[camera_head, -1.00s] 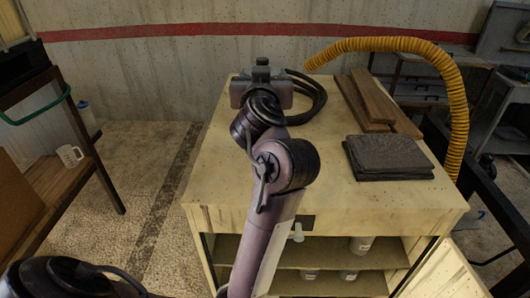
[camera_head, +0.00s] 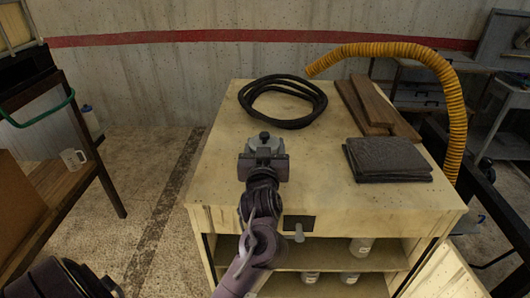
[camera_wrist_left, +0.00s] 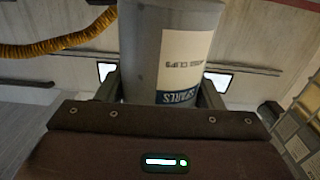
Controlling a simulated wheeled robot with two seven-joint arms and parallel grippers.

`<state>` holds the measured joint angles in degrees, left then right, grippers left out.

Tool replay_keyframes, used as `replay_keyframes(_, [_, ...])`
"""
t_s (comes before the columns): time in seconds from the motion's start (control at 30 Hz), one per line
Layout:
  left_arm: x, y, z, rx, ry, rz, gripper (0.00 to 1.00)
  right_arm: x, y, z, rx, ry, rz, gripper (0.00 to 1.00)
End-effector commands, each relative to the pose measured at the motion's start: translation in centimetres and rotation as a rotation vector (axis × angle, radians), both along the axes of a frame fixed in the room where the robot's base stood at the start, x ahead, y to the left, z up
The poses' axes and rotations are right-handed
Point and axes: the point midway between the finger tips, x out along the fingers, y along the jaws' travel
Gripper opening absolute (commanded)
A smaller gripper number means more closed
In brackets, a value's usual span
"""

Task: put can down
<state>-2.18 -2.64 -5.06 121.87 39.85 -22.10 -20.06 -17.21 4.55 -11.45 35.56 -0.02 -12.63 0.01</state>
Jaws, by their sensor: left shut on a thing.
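A grey can (camera_wrist_left: 170,50) with a cream label and printed text fills the upper middle of the left wrist view. My left gripper (camera_wrist_left: 160,92) is shut on it, with a finger on each side. In the head view, my left gripper (camera_head: 263,146) is over the front part of the pale cabinet top (camera_head: 225,180). The can is mostly hidden there behind the gripper and wrist. I cannot tell how high it is held. My right gripper is not in view.
A black hose coil (camera_head: 284,122) lies at the back of the top. Wooden planks (camera_head: 372,108) and folded dark cloths (camera_head: 388,158) lie at the right, beside a yellow hose (camera_head: 455,100). Several cans, one here (camera_head: 361,246), stand on the shelves below. The top's middle and left are clear.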

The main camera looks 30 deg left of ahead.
Motion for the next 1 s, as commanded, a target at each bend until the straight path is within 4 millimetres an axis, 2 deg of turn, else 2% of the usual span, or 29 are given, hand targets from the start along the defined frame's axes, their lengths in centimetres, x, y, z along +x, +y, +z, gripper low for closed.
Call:
replay_keyframes(0.17, [0.0,0.0,-1.9,0.002,0.000,0.001,0.32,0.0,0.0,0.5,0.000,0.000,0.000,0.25])
replay_keyframes(0.57, [0.0,0.0,-2.5,0.001,-0.002,0.000,0.32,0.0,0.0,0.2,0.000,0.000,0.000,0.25])
replay_keyframes(0.6, [0.0,0.0,-2.5,-0.001,0.001,0.000,0.64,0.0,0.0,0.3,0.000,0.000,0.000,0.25])
replay_keyframes(0.73, [0.0,0.0,-2.5,-0.001,0.001,0.000,0.81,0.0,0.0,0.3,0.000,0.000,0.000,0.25])
replay_keyframes(1.0, [0.0,0.0,-2.4,0.000,0.000,0.000,0.82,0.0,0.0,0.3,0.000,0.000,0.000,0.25])
